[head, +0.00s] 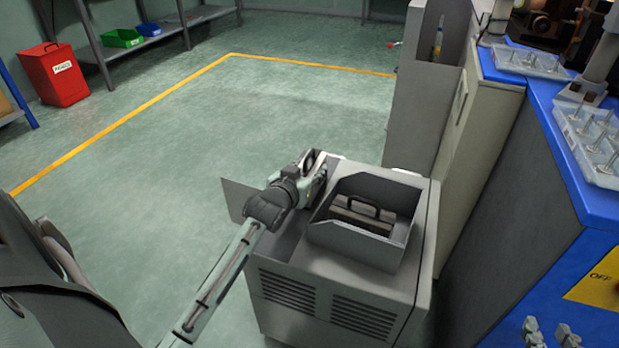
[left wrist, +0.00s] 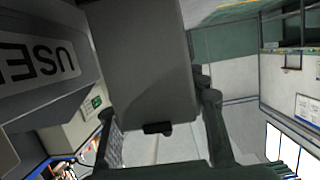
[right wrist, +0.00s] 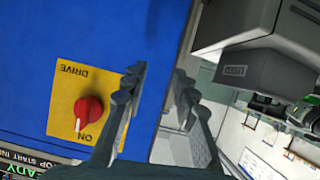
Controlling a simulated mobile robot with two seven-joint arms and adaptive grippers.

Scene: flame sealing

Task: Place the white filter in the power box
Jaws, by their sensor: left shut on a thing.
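The power box appears to be the grey cabinet (head: 330,290) with vents, standing on the floor. A flat grey panel (head: 238,200) sticks out from its left side. My left gripper (head: 314,176) is at the cabinet's upper left edge, beside a grey tray (head: 362,247). It is shut on a grey slab (left wrist: 145,60) with a small dark tab, which lies between its fingers in the left wrist view. I cannot tell whether the slab is the white filter or part of the cabinet. My right gripper (right wrist: 160,75) is open and empty in front of a blue machine.
The tray on the cabinet holds a greyish block with a black handle (head: 362,205); its side reads USED in the left wrist view (left wrist: 38,60). A red knob (right wrist: 88,113) is on the blue machine (head: 545,190). A red bin (head: 65,80) stands far left. Floor is free left.

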